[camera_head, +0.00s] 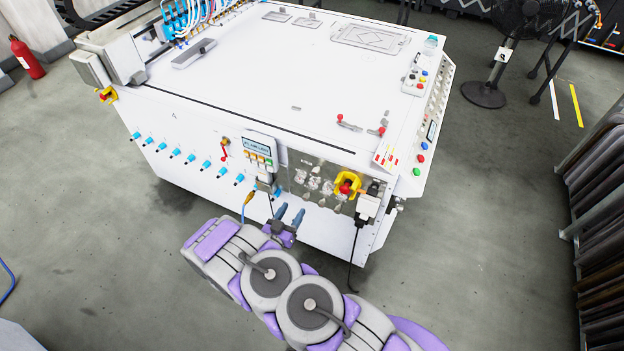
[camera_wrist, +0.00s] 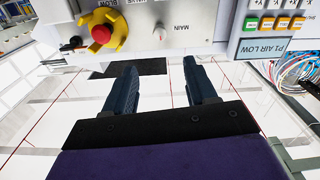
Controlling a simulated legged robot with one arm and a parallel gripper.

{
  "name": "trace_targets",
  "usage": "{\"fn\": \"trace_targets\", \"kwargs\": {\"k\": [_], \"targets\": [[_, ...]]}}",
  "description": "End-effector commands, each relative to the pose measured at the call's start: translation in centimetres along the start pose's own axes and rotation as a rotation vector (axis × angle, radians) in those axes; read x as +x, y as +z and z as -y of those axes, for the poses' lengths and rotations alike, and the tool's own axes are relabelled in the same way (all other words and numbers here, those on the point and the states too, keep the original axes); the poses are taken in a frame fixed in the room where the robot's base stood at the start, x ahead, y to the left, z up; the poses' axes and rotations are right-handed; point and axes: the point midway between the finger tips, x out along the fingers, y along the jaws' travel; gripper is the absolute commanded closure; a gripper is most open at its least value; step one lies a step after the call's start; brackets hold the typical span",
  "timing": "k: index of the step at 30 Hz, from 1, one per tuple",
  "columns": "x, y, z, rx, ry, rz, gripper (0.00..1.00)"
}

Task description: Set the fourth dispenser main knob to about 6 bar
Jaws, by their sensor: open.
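My gripper (camera_head: 290,212) is open and empty in front of the machine's front face, below the panel of small gauges and knobs (camera_head: 315,182). In the wrist view my gripper (camera_wrist: 160,65) shows two dark fingers apart, with nothing between them. I cannot tell which knob is the fourth dispenser's main knob.
A red emergency stop with yellow collar (camera_head: 346,187) sits right of the gauges; it also shows in the wrist view (camera_wrist: 102,33). A display box (camera_head: 258,148) is left of them. Blue fittings (camera_head: 190,157) line the front face. A black cable (camera_head: 353,245) hangs at right.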

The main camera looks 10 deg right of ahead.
Motion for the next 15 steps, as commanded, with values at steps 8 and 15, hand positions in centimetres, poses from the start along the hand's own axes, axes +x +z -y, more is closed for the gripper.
{"fn": "trace_targets", "kwargs": {"k": [8,15], "targets": [[3.0,0.1,-0.1,0.002,0.005,-0.002,0.44],[7.1,0.2,0.0,0.002,0.005,-0.001,0.44]]}}
